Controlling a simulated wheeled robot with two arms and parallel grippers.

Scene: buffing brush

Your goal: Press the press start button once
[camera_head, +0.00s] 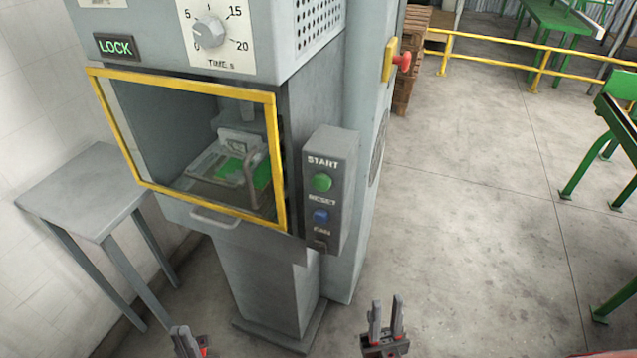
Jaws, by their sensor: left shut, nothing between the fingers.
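The green start button (322,182) is on a grey control box (342,165) at the right side of the press (265,270). It sits under the word START and above a blue reset button (320,216). My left gripper (187,338) is low at the bottom edge, left of the press's foot, shut and empty. My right gripper (386,312) is low and right of the press, its two fingers apart with nothing between them. Both grippers are well away from the start button.
A yellow-framed window (281,160) covers the press chamber, with a green item (229,166) inside. A LOCK sign (115,46) is lit green. A grey side table (85,190) stands at left. A red knob (403,62) juts from the press's right.

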